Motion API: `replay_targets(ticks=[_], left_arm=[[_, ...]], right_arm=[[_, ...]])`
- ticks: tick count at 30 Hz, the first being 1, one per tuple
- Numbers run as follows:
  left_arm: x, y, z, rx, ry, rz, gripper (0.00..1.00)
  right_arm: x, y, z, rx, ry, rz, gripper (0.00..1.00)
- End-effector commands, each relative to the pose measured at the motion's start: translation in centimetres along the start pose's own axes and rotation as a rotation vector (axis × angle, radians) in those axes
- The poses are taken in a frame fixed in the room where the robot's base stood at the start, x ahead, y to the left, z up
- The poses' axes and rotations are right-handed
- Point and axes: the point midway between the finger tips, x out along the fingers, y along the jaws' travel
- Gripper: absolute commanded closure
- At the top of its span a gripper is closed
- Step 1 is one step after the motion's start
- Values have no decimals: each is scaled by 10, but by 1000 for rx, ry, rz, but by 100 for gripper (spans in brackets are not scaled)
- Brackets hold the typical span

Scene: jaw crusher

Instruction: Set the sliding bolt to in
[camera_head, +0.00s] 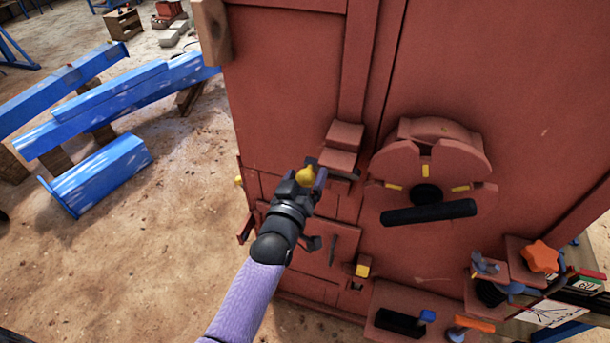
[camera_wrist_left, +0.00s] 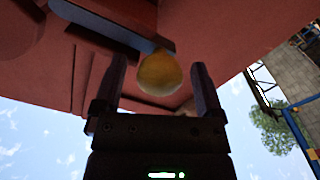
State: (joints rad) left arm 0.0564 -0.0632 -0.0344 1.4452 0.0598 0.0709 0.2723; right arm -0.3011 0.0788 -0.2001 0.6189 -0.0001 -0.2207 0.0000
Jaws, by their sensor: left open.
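A round yellow knob (camera_head: 306,176), which looks like the handle of the sliding bolt, is at the front of the red machine panel. My left gripper (camera_head: 309,180) is at this knob. In the left wrist view the knob (camera_wrist_left: 159,74) sits between the two spread fingers, with visible gaps on both sides. The left gripper is open and not closed on it. The bolt's bar and its seat are mostly hidden by the gripper in the head view. My right gripper is not in view.
A slotted red wheel (camera_head: 430,165) with a black handle (camera_head: 428,212) is to the right of the gripper. A red block (camera_head: 345,135) juts out just above. An orange knob (camera_head: 540,257) and small levers are lower right. Blue beams (camera_head: 110,105) lie on open ground at left.

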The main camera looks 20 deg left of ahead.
Motion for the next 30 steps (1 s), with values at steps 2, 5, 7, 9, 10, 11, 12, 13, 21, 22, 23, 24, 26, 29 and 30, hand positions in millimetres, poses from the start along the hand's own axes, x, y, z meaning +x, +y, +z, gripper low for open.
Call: replay_targets(ticks=[2,5,7,9,10,11,12,13,21,22,23,24,26,29,30], left_arm=[[3,0,0,0,1,0,10],[3,0,0,0,0,0,10],[3,0,0,0,0,0,10],[3,0,0,0,0,0,17],[3,0,0,0,0,0,23],[3,0,0,0,0,0,29],[3,0,0,0,0,0,38],[3,0,0,0,0,0,44],[3,0,0,0,-1,0,100],[3,0,0,0,-1,0,100],[3,0,0,0,-1,0,100],[3,0,0,0,-1,0,100],[3,0,0,0,-1,0,100],[2,0,0,0,-1,0,100],[2,0,0,0,-1,0,100]], right_arm=[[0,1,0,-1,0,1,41],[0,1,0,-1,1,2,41],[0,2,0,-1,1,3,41],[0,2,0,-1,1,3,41],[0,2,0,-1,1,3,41],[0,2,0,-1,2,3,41],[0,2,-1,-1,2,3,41],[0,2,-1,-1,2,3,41],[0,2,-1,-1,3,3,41],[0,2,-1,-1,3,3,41],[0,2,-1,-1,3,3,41],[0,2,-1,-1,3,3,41],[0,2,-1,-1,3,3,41],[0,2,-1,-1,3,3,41],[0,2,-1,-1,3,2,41]])
